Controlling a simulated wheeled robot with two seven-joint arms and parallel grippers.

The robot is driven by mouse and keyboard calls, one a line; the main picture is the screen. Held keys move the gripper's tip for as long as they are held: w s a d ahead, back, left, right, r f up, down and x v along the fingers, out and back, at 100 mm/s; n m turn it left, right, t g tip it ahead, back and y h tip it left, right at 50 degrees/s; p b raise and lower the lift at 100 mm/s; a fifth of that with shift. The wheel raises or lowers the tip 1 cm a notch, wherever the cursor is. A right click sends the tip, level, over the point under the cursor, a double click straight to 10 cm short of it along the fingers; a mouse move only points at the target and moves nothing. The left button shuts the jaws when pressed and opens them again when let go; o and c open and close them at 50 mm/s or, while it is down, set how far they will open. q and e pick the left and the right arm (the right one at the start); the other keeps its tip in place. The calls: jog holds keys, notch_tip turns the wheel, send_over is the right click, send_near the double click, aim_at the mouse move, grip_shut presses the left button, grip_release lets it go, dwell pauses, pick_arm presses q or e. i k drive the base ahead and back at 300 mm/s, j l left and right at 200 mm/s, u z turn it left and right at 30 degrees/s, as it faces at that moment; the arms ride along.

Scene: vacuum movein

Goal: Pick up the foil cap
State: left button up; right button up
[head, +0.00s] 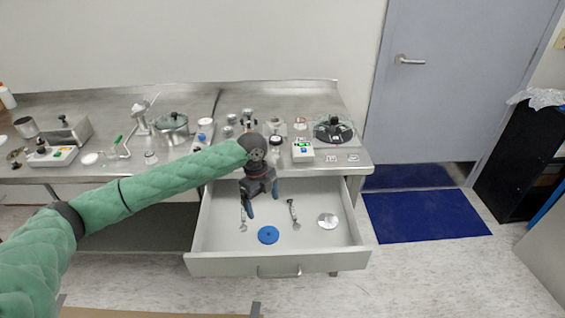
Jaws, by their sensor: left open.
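An open drawer (222,258) sticks out below the steel bench. A shiny silver disc (327,221) lies at its right side; it may be the foil cap, but it is too small to be sure. My right gripper is not in view.
The drawer also holds a blue disc (268,235) and two metal tools (293,214) (243,218). The steel bench (105,105) carries a pot (172,124), a white device (302,151) and several small parts. Crumpled foil (540,97) lies on a black cabinet (522,155).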

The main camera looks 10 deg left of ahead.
aim_at(326, 221)
jog(key=k+l, duration=0.8)
jog(key=l, duration=0.15)
